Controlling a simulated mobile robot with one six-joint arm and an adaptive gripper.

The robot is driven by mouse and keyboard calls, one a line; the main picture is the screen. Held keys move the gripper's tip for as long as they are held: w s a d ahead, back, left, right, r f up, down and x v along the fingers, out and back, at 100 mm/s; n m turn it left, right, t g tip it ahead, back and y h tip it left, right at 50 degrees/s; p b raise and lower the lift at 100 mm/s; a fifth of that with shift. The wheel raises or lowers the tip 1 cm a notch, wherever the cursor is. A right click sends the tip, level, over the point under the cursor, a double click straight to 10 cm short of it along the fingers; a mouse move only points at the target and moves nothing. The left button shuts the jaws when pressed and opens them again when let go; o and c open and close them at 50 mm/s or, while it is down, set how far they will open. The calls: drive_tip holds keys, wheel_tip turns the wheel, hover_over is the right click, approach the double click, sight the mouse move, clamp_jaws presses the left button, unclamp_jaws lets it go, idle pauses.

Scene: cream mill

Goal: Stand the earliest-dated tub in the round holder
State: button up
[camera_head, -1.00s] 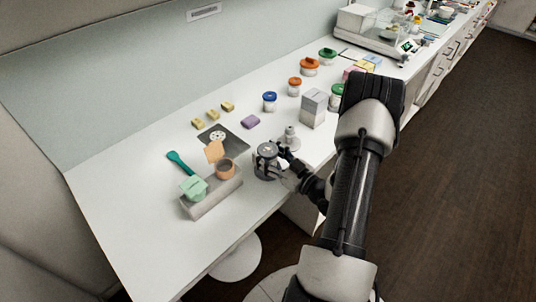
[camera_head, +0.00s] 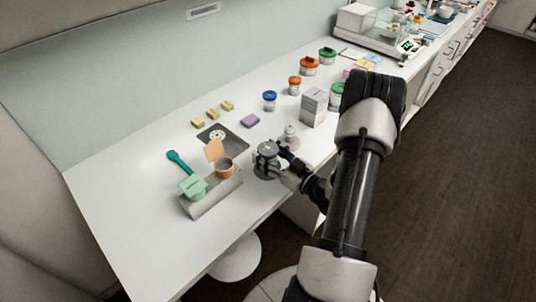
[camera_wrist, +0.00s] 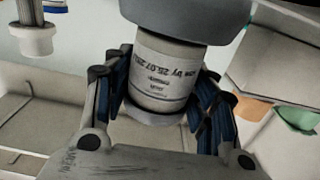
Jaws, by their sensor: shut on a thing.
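A white tub (camera_wrist: 165,75) with a grey lid is between the fingers of my gripper (camera_wrist: 160,105) in the wrist view. Its printed label shows a date beginning 28.07; the year is cut off at the side. In the head view the grey-topped tub (camera_head: 267,149) is upright near the counter's front edge, with my gripper (camera_head: 281,161) shut on it from the right. A wide grey round piece (camera_wrist: 185,14) shows at one end of the tub. I cannot tell whether this is the round holder, or whether the tub rests in it.
A grey rack (camera_head: 212,198) with green and orange items stands left of my gripper. A small white stand (camera_head: 290,138) is just behind it. A grey box (camera_head: 313,106) and lidded tubs, one blue-lidded (camera_head: 269,100), stand farther along.

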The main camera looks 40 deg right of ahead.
drive_tip(key=shift+f+b, duration=1)
drive_tip(key=shift+b, duration=0.3)
idle(2.0)
idle(0.4)
drive_tip(key=o, duration=1.4)
drive_tip(key=shift+c, duration=0.2)
drive_tip(key=s, duration=1.2)
drive_tip(key=shift+d, duration=0.4)
